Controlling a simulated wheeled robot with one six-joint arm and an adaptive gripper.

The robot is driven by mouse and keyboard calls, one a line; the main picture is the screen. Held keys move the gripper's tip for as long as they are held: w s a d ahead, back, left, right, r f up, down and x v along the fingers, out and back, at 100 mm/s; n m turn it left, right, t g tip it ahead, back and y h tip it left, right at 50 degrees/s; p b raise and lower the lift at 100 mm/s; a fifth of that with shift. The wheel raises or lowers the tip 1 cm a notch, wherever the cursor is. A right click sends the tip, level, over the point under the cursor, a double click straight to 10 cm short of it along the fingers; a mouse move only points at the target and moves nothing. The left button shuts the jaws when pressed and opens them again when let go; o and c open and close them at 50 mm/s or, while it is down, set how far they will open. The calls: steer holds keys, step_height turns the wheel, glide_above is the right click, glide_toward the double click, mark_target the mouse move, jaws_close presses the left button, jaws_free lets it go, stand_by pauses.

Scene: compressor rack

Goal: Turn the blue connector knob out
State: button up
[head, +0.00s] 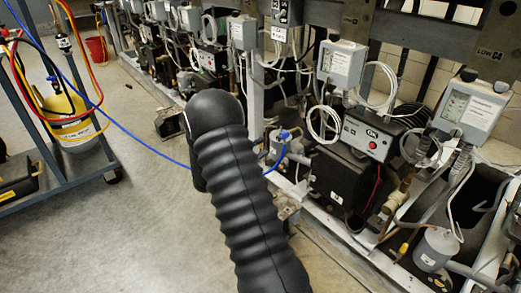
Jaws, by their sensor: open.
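A blue hose (140,139) runs from the cart at left, passes behind my arm and comes out again by the knob. My arm rises from the bottom middle and bends at a rounded black joint left of the knob. My gripper does not show; it seems hidden behind the arm. I cannot see whether anything touches the knob.
A cart (64,168) with a yellow cylinder (75,120) and hoses stands at left. The floor between cart and rack is mostly clear.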

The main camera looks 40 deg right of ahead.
mark_target(277, 139)
steer(key=d+m, duration=0.2)
steer(key=m, duration=0.3)
steer(key=d+m+b, duration=0.1)
steer(key=d+m, duration=0.1)
steer(key=m, duration=0.4)
steer(key=d+m, duration=0.2)
steer(key=m, duration=0.4)
steer(key=shift+d+r, duration=0.2)
steer(key=shift+d, duration=0.15)
steer(key=shift+w+f+m+b, duration=0.1)
steer(key=shift+f+m+b, duration=0.2)
steer(key=shift+b, duration=0.8)
steer(key=shift+a+m+b, duration=0.1)
steer(key=shift+m+b, duration=0.3)
steer(key=shift+b, duration=0.15)
steer(key=shift+r+m+b, duration=0.1)
steer(key=shift+m+b, duration=0.9)
steer(key=shift+b, duration=0.1)
steer(key=shift+r+m, duration=0.2)
steer(key=shift+m, duration=0.1)
